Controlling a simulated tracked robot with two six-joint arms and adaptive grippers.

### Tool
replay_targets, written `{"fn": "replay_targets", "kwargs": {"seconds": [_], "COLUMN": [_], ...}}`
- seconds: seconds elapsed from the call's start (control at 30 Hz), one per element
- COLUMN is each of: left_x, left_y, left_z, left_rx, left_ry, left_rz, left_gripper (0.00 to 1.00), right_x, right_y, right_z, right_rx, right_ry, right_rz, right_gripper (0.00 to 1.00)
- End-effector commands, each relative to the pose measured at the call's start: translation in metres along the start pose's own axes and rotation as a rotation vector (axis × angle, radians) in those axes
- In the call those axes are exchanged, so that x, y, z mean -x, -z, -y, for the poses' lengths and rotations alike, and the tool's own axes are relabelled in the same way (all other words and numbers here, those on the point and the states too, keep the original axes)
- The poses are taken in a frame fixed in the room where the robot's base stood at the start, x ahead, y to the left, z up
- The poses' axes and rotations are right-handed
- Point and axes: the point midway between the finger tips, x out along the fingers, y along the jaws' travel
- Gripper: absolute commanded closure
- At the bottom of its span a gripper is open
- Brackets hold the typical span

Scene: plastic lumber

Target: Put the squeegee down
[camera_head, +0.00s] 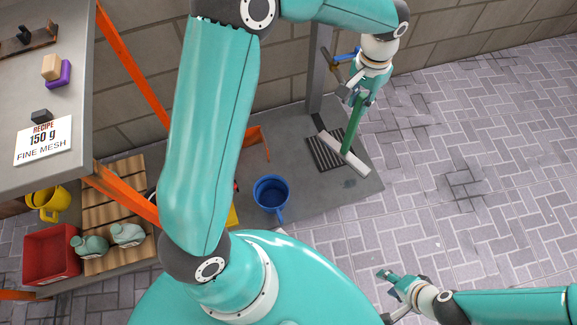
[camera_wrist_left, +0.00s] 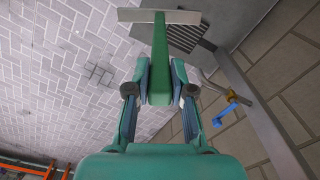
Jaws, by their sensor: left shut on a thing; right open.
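The squeegee has a green handle and a pale grey head. Its handle (camera_head: 354,122) points down from my left gripper (camera_head: 361,92), which is shut on the handle's upper part. The squeegee's head (camera_head: 344,154) is low, over or at the edge of a dark ribbed grate on a grey floor slab; I cannot tell whether it touches. In the left wrist view the handle (camera_wrist_left: 160,60) runs between both fingers of my left gripper (camera_wrist_left: 160,82), with the head across its far end. My right gripper (camera_head: 391,290) is open and empty over the paved floor at the lower right.
The dark grate (camera_head: 324,152) lies on the grey slab (camera_head: 310,196) beside a grey post (camera_head: 320,70) with a blue-handled tap (camera_head: 346,55). A blue mug-shaped bucket (camera_head: 270,194) stands on the slab. Shelving with a recipe card (camera_head: 44,142) is at left. Paving at right is clear.

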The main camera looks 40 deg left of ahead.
Motion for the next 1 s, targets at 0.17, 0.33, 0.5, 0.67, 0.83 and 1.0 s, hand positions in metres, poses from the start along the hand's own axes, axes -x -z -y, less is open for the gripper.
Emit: {"fn": "replay_targets", "kwargs": {"seconds": [0.17,0.33,0.5,0.67,0.83,1.0], "left_x": [-0.042,-0.079,-0.106,-0.118,-0.139,-0.181], "left_y": [-0.001,-0.011,-0.025,-0.034,-0.036,-0.037], "left_z": [0.057,0.119,0.168,0.193,0.198,0.198], "left_rx": [-0.104,-0.237,-0.349,-0.412,-0.433,-0.433], "left_ry": [-0.005,-0.004,0.002,0.007,0.007,0.005], "left_rz": [0.0,-0.004,-0.006,-0.005,-0.003,-0.001], "left_gripper": [1.0,1.0,1.0,1.0,1.0,1.0], "right_x": [-0.028,-0.051,-0.066,-0.073,-0.079,-0.091], "right_y": [0.0,0.0,0.0,0.0,0.001,0.001], "right_z": [-0.01,-0.018,-0.024,-0.026,-0.029,-0.033], "right_rx": [0.0,0.0,0.0,0.0,0.0,0.0], "right_ry": [0.0,0.0,0.0,0.0,0.0,0.0], "right_rz": [0.0,0.0,0.0,0.0,0.0,0.0], "right_gripper": [0.53,0.53,0.53,0.53,0.53,0.53]}}
